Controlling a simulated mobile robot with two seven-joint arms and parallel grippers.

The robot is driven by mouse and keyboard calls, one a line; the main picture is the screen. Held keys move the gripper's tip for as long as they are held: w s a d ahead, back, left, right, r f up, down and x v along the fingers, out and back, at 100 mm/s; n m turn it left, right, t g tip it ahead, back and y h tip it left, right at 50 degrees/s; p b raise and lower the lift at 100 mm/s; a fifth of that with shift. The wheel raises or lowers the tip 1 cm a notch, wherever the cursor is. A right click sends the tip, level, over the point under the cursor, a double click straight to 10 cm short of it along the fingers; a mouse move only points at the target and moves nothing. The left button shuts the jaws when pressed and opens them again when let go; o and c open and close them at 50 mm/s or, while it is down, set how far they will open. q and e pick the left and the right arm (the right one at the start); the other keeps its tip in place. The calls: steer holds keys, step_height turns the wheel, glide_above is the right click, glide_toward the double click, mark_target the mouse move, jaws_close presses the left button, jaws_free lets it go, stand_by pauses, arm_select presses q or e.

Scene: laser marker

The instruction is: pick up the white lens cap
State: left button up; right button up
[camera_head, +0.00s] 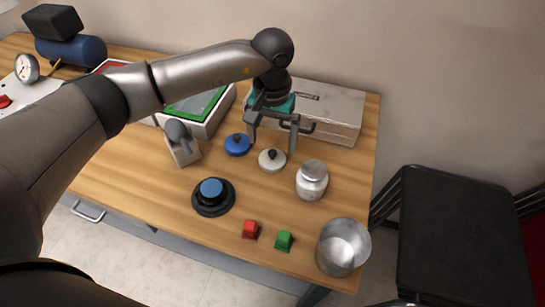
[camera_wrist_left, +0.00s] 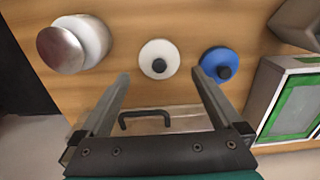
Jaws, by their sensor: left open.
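The white lens cap (camera_head: 266,164) is a round pale disc with a dark knob. It lies on the wooden table, between a blue lens cap (camera_head: 236,146) and a white jar with a metal lid (camera_head: 311,181). My left gripper (camera_head: 271,144) points down with its fingers spread and nothing between them. In the left wrist view, the white cap (camera_wrist_left: 148,52) lies just beyond the fingertips (camera_wrist_left: 161,75), roughly centred between them. The blue cap (camera_wrist_left: 210,58) is close to the right finger there. My right gripper is not in view.
A grey metal case (camera_head: 335,110) stands behind the gripper. A green-framed box (camera_head: 215,118) and a grey device (camera_head: 184,152) stand to the left. A black round base with a blue top (camera_head: 211,190), red (camera_head: 250,230) and green (camera_head: 284,240) blocks and a metal cup (camera_head: 342,247) are nearer.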

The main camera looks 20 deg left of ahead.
mark_target(273, 152)
arm_select(q)
step_height(273, 152, down, 6)
steer(key=shift+r, duration=0.15)
stand_by(0.3)
steer(key=c, duration=1.1)
steer(key=shift+r, duration=0.15)
